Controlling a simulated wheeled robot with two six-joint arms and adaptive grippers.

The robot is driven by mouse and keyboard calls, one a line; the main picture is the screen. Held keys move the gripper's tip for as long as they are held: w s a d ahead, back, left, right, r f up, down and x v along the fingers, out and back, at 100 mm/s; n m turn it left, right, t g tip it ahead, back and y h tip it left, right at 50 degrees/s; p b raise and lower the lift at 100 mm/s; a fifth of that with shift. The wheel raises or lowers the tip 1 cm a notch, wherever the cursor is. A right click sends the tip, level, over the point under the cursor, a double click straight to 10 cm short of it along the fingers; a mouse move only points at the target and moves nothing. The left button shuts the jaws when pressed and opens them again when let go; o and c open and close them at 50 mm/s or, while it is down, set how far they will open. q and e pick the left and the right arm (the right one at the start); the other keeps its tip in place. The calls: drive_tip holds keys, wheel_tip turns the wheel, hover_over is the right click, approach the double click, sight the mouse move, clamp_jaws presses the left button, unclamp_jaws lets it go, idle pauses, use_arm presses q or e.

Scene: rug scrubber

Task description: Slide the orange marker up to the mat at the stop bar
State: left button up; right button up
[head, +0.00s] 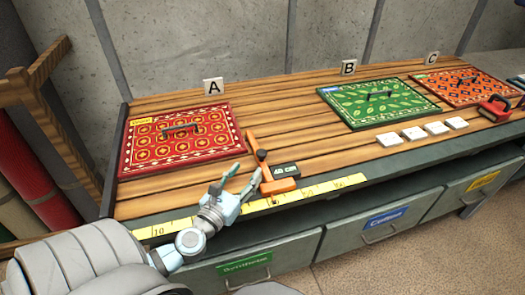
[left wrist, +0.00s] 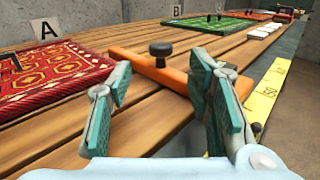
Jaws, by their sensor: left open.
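The orange marker (head: 252,143) is a T-shaped slider with a black knob and a dark "40 cm" plate beside it. It lies just right of the red patterned mat (head: 136,158) at sign A, near the table's front edge. My left gripper (head: 244,179) is open at the marker's near left side. In the left wrist view the marker (left wrist: 180,80) shows between and just beyond the spread fingers (left wrist: 160,75); I cannot tell whether they touch it. The green mat (head: 349,117) at B and the orange-red mat (head: 440,91) at C lie farther right. My right gripper is not in view.
A yellow measuring tape (head: 215,217) runs along the front edge above labelled drawers (head: 394,222). Several white tiles (head: 413,133) lie in front of the green mat. A red block with a dark handle (head: 495,110) sits at the right. Bare planks lie between the marker and the green mat.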

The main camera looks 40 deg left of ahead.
sight(259, 156)
use_arm(q)
drive_tip(key=w, duration=0.3)
drive_tip(key=w+a, duration=0.1)
drive_tip(key=w, duration=0.2)
drive_tip(key=w+p, duration=0.1)
drive_tip(key=w, duration=0.2)
drive_tip(key=shift+w+a, duration=0.35)
drive_tip(key=shift+c, duration=0.6)
